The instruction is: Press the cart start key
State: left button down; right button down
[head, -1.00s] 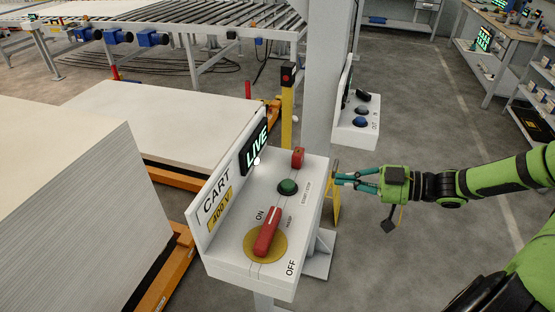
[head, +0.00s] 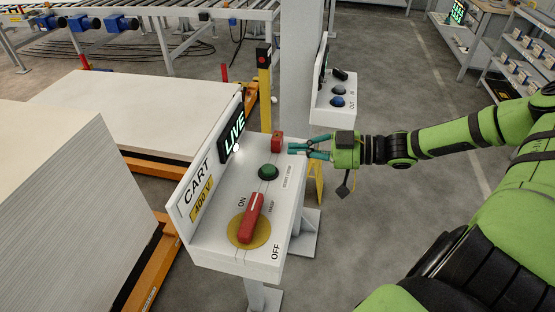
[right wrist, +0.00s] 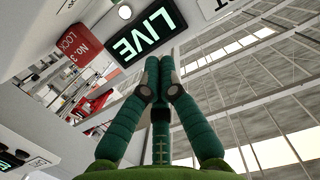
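The white cart control box (head: 222,245) stands on a post, with a backboard marked CART, 400 V and a lit LIVE sign (head: 233,133). A round green button (head: 269,171) sits on its top, beside small lettering that seems to read START STOP. A red rotary handle (head: 251,217) on a yellow disc is nearer, pointing towards ON. A red block (head: 277,142) stands behind the button; in the right wrist view it reads LOCK No. 3 (right wrist: 83,42). My right gripper (head: 291,149) is over the box's far right edge, right of the red block, its fingertips together and empty (right wrist: 159,66). My left gripper is out of view.
A second box (head: 333,112) with dark and blue buttons is behind, on the grey column (head: 296,70). A thick stack of pale sheets (head: 70,190) stands left of the cart box. Open floor lies to the right, beyond my right arm.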

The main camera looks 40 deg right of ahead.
aim_at(268, 170)
jog(key=b+x, duration=0.1)
jog(key=x, duration=0.4)
notch_tip(268, 170, down, 3)
jog(key=shift+f+p, duration=0.1)
jog(key=shift+p, duration=0.2)
jog(key=shift+s+f, duration=0.1)
jog(key=shift+f, duration=0.3)
jog(key=shift+a+f, duration=0.1)
